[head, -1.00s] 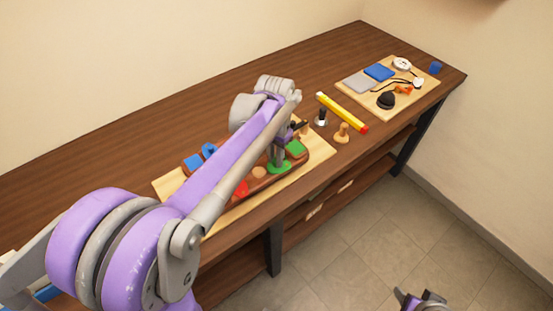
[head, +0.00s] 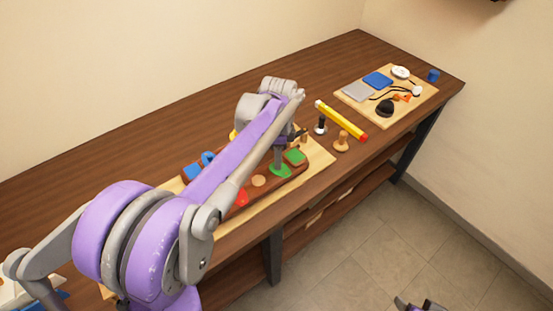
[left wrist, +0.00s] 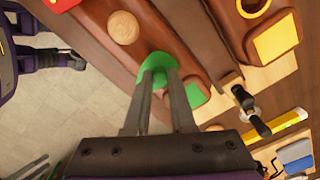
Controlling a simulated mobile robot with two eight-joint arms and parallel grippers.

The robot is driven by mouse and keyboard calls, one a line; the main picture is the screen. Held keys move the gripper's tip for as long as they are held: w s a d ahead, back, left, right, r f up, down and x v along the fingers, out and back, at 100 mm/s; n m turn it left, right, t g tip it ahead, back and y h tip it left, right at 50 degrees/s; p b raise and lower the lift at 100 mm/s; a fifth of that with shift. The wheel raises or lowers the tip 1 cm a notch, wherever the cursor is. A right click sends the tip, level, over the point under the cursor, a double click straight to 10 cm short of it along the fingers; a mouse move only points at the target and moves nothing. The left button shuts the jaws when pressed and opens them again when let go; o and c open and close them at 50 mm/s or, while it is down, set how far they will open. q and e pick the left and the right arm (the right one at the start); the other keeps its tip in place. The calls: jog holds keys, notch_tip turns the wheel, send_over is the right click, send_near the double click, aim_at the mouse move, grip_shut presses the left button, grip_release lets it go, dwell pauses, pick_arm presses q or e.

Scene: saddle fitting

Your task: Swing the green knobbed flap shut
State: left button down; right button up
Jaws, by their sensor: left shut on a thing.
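The green flap (head: 279,173) is on the brown leather piece (head: 265,187), which lies on a light wooden board. Its knob is hidden by my fingers. My left gripper (head: 280,166) points down and is shut at the flap. In the left wrist view the fingertips (left wrist: 158,74) close over the green flap (left wrist: 155,62). A green square patch (head: 296,157) is just beside the flap on the right; it also shows in the left wrist view (left wrist: 196,96). My right gripper (head: 420,304) is partly in view at the bottom edge, away from the bench.
A black-handled tool (head: 321,125), a wooden knob (head: 341,142) and a yellow bar (head: 340,119) stand or lie to the right. A second board (head: 420,101) holds small parts.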

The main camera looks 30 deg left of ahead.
pick_arm(q)
jog(key=shift+w+m, duration=0.25)
jog(key=shift+m, duration=0.75)
jog(key=c, duration=0.8)
grip_release()
jog(key=shift+o, duration=0.2)
jog(key=shift+r, duration=0.1)
notch_tip(320, 180, up, 11)
jog(key=shift+f+p, duration=0.2)
jog(key=shift+p, duration=0.15)
jog(key=shift+d, duration=0.1)
